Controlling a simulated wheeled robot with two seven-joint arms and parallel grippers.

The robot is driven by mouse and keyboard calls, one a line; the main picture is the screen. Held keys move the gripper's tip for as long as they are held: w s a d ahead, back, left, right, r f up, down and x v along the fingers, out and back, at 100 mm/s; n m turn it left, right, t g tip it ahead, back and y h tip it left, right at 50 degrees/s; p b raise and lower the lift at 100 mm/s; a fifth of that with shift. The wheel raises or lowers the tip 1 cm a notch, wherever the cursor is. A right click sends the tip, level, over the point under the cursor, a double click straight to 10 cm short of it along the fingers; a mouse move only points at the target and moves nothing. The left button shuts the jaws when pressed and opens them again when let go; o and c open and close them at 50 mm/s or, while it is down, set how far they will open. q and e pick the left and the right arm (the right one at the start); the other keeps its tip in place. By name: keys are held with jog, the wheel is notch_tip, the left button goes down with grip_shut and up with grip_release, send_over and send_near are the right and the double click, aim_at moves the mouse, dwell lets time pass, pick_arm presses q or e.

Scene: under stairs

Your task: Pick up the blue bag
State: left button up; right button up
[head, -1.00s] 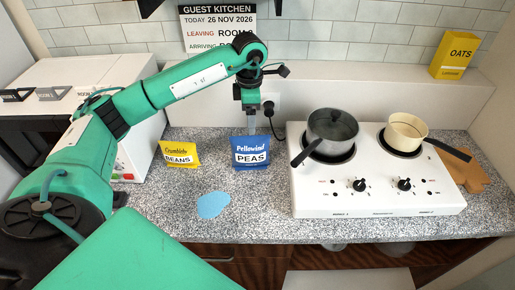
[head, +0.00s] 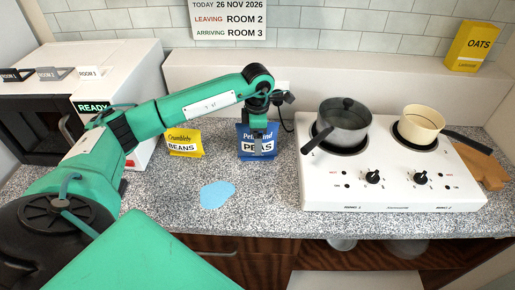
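The blue bag (head: 258,154), labelled Pellowind PEAS, stands upright on the speckled counter in front of the white back ledge. My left gripper (head: 258,135) comes from above and is at the bag's top edge. A finger overlaps the front of the bag and hides the middle of its brand name. Whether the fingers are closed on the bag is too small to tell. My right gripper is out of view.
A yellow beans bag (head: 185,144) stands to the left of the blue bag. A white hob (head: 390,190) with a grey pot (head: 343,125) and a cream pan (head: 421,122) is to the right. A light-blue patch (head: 217,195) lies on the counter in front.

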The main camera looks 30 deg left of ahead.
pick_arm(q)
jog(key=shift+s, duration=0.1)
jog(key=shift+c, duration=1.3)
jog(key=shift+r, duration=0.1)
jog(key=c, duration=1.3)
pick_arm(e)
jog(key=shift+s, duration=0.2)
pick_arm(q)
jog(key=shift+r, duration=0.1)
jog(key=shift+c, duration=0.2)
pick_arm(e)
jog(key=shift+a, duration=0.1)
